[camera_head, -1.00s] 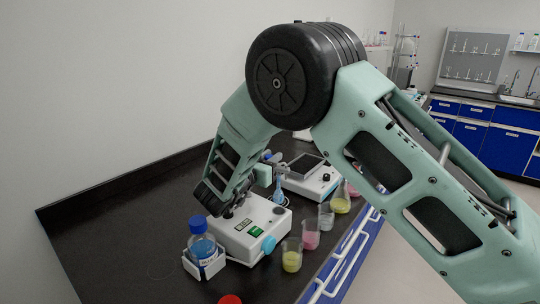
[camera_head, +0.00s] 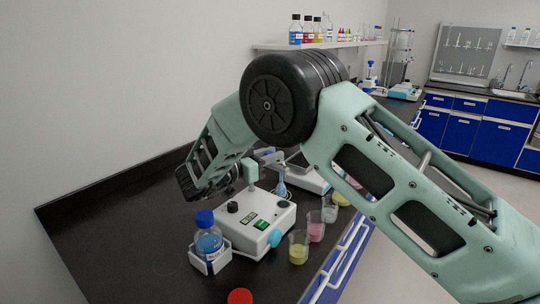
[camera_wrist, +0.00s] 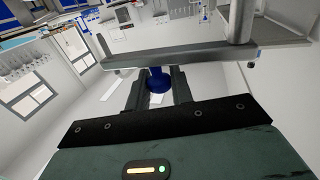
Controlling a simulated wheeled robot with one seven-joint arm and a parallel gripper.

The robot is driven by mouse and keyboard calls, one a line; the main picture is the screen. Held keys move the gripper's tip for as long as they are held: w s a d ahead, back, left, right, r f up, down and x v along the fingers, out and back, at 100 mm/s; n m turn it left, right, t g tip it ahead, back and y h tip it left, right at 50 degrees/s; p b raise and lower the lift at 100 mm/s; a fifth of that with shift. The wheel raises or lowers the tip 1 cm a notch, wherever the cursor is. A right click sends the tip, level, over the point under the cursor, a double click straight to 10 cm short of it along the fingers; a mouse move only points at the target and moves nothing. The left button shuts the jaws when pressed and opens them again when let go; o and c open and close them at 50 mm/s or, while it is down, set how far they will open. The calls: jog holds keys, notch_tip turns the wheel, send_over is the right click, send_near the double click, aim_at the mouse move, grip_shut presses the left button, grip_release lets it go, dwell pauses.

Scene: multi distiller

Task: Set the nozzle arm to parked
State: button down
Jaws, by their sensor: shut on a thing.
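The distiller is a white box (camera_head: 238,228) with a green-lit switch, a black knob on top and a blue knob on its side. A pale grey nozzle arm (camera_head: 268,157) appears to stand on a post at its back. In the wrist view, my gripper (camera_wrist: 157,94) is shut on a blue knob (camera_wrist: 158,79), with a dark finger on either side. A long grey bar (camera_wrist: 180,57) crosses just beyond the fingertips; it looks like part of the nozzle arm. In the head view, my wrist is left of the post, and the fingertips cannot be made out.
A blue-capped bottle (camera_head: 208,240) in a white holder stands left of the box. Beakers with yellow (camera_head: 298,248) and pink liquid (camera_head: 316,226) stand to its right, near the bench edge. A red cap (camera_head: 239,296) shows at the front. The bench (camera_head: 120,235) is clear at left.

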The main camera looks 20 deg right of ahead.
jog(key=shift+r, duration=0.1)
jog(key=c, duration=1.3)
grip_release()
jog(key=shift+o, duration=0.2)
jog(key=shift+a, duration=0.15)
jog(key=b+v, duration=0.3)
jog(key=v, duration=1.4)
jog(key=shift+a, duration=0.1)
